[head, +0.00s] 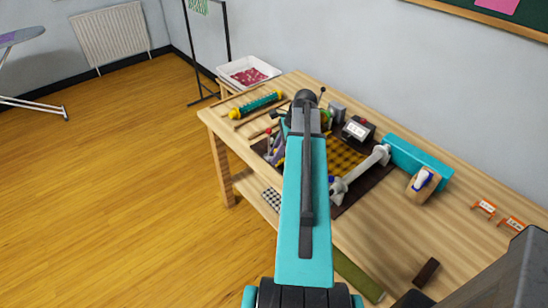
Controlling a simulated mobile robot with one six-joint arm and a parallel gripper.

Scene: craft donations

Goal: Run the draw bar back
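My teal arm reaches out over the wooden work table (385,236). My gripper (306,98) is at its far end, small and dark, and mostly hidden behind the arm's own links. I cannot see its fingers clearly or tell whether they hold anything. A pale grey bar with thick ends (361,172) lies slantwise just right of the arm, along a yellow-and-black checked cloth (343,157) on a dark base. It may be the draw bar, but I cannot tell for certain. The arm covers part of the cloth and base.
A teal box (416,158) and a wooden block with a blue-and-white piece (423,185) stand right of the bar. A small device with a white display (356,130) is behind. A green-yellow roller (256,104) and a white tray (248,71) are far left. Small orange-framed signs (485,208) stand right.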

